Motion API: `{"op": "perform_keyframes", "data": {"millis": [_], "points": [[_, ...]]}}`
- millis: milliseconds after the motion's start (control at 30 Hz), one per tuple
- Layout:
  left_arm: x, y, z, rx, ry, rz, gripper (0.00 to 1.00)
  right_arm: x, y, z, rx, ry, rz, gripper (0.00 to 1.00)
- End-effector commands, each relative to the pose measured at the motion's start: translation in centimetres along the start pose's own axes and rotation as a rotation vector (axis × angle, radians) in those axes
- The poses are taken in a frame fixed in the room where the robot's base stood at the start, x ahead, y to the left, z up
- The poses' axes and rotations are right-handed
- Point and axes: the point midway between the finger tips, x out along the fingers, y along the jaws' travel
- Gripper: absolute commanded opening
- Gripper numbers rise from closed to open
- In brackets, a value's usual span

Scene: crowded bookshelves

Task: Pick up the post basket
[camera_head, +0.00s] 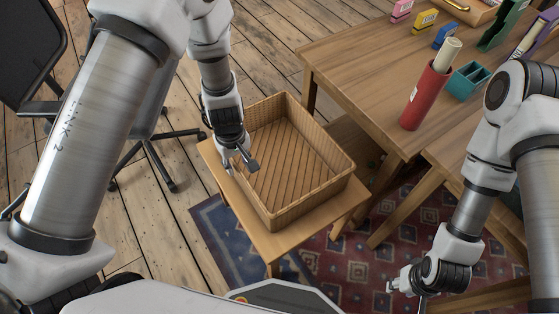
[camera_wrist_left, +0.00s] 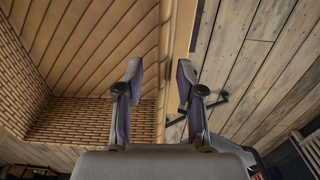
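The post basket (camera_head: 318,200) is a tan woven, open-topped rectangular basket. It sits empty on a small wooden stand in the head view. My left gripper (camera_head: 241,164) is over the basket's left wall with its fingers apart. In the left wrist view the basket (camera_wrist_left: 88,121) fills the left side, and its rim runs between the two open fingers (camera_wrist_left: 159,80). A gap shows on both sides of the rim; I cannot tell how far down the fingers reach. My right gripper (camera_head: 405,291) hangs low at the bottom right, empty, its fingers seemingly apart.
The small stand (camera_head: 262,240) is beside a larger wooden table (camera_head: 350,60). That table holds a red cylinder (camera_head: 426,95) and a teal box (camera_head: 468,78). A black office chair (camera_head: 32,50) is at the left. A patterned rug (camera_head: 345,262) covers the floor in front.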

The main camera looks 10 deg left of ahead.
Motion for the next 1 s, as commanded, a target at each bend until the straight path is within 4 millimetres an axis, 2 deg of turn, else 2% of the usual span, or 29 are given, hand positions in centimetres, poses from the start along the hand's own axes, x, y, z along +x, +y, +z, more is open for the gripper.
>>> {"op": "perform_keyframes", "data": {"millis": [33, 167, 400, 433, 500, 533, 900, 1000], "points": [[1.5, -0.1, 0.1, -0.001, -0.001, -0.002, 0.38, 0.9, 0.0, 0.0, 0.000, 0.000, 0.000, 0.40], [3.5, -0.2, 0.2, 0.000, -0.001, -0.001, 0.38, 1.6, 0.0, 0.0, 0.001, -0.001, 0.000, 0.40], [3.8, -0.2, 0.1, 0.001, 0.001, 0.000, 0.38, 1.5, 0.0, 0.0, 0.000, 0.000, 0.000, 0.40], [3.8, -0.2, 0.1, 0.001, 0.001, 0.000, 0.34, 1.5, 0.0, 0.0, 0.000, 0.000, 0.000, 0.40], [3.8, -0.2, 0.1, 0.001, 0.001, 0.000, 0.09, 1.5, 0.0, 0.0, 0.000, 0.000, 0.000, 0.40], [3.8, -0.2, 0.1, 0.001, 0.001, 0.000, 0.00, 1.5, 0.0, 0.0, 0.000, 0.000, 0.000, 0.40], [3.7, -0.1, 0.1, 0.001, 0.001, 0.000, 0.00, 1.5, 0.0, 0.0, 0.000, 0.000, 0.000, 0.40], [3.0, -0.1, 0.1, 0.001, 0.001, 0.000, 0.00, 1.1, 0.0, 0.0, 0.000, 0.000, 0.000, 0.40]]}}
